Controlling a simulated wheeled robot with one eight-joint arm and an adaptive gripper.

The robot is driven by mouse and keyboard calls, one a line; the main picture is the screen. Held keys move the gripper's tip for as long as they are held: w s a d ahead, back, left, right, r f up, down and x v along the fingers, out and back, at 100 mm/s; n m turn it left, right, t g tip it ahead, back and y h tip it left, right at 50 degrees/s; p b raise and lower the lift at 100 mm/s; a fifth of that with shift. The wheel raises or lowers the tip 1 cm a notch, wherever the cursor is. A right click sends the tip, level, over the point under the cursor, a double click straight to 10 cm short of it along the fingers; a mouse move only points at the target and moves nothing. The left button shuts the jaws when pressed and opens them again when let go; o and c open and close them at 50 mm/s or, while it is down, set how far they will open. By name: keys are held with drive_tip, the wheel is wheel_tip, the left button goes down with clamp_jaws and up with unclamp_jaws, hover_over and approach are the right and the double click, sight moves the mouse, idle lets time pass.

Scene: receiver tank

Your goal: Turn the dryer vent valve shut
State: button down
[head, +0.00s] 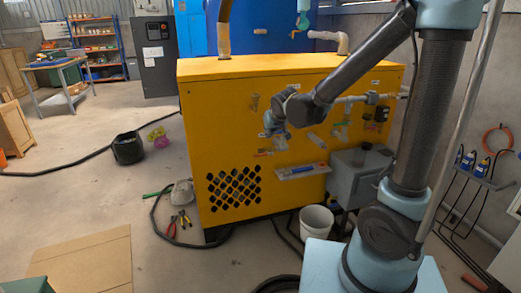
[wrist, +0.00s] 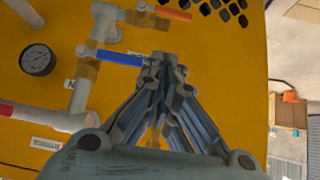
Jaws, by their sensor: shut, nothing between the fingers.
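The yellow dryer cabinet (head: 225,130) stands in the middle of the head view, with valves and pipes on its front. My gripper (wrist: 165,60) is shut and empty in front of this panel; it also shows in the head view (head: 276,140). In the wrist view a blue lever handle (wrist: 119,58) on a brass valve (wrist: 86,70) ends just left of my fingertips. Whether they touch cannot be told. An orange lever handle (wrist: 173,13) sits above, on a second brass valve (wrist: 148,19). Labels are partly hidden or too small to tell which is the dryer vent.
A pressure gauge (wrist: 38,60) and grey pipe (wrist: 79,97) lie left of my gripper in the wrist view. A shelf (head: 303,171), grey box (head: 357,172) and white bucket (head: 317,222) are near the cabinet. Pliers (head: 183,218) and black hose lie on the floor; the left floor has free room.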

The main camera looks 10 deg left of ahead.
drive_tip(key=a, duration=0.2)
hover_over(264, 155)
drive_tip(key=s+a, duration=0.1)
drive_tip(key=a, duration=0.1)
wheel_tip(264, 155, down, 9)
drive_tip(key=shift+s+d+f, duration=0.15)
drive_tip(key=shift+f, duration=1)
